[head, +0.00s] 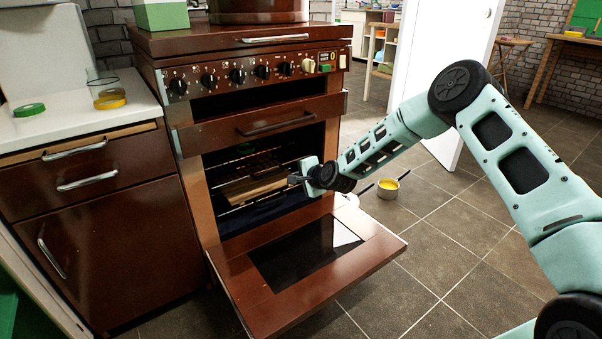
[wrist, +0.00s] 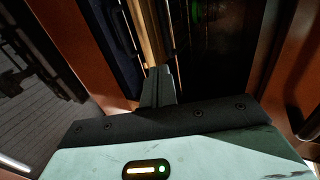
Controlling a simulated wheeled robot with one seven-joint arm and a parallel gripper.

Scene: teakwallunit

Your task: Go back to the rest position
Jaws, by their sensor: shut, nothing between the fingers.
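My gripper (head: 294,180) is at the mouth of the open oven, its fingers pointing left into the cavity. In the wrist view the fingers of my gripper (wrist: 160,86) are together with nothing between them. The oven (head: 262,120) is brown, and its door (head: 330,264) is folded down. Inside, a light wooden board (head: 252,187) lies on the wire rack, close to my fingertips. I cannot tell whether the fingers touch it. A green item (head: 246,149) shows dimly at the back of the cavity.
A pot with yellow contents (head: 388,188) sits on the floor, right of the oven. A white door (head: 455,65) stands open behind my arm. Tiled floor at right is mostly clear.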

